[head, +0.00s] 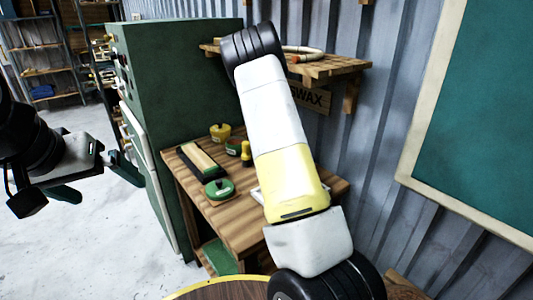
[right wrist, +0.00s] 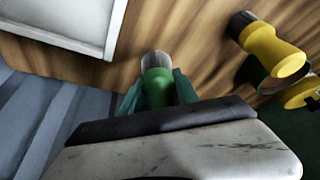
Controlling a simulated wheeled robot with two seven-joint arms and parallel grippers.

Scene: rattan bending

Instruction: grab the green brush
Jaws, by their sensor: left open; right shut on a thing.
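The green brush (right wrist: 157,86) shows in the right wrist view, its grey bristle end pointing up in the picture. My right gripper (right wrist: 158,92) is shut on it, with one dark green finger on each side. The brush is over or against the wooden table top; I cannot tell if it touches. In the head view my right arm covers the brush and the right gripper. My left gripper (head: 96,180) is open and empty at the left of the head view, over the floor and away from the table.
The wooden table (head: 240,225) holds a green-lidded tin (head: 219,189), a yellow tin (head: 220,131), a yellow-handled object (head: 246,153) and a block in a black tray (head: 199,161). A green cabinet (head: 165,75) stands behind it. A wall shelf (head: 335,68) hangs above.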

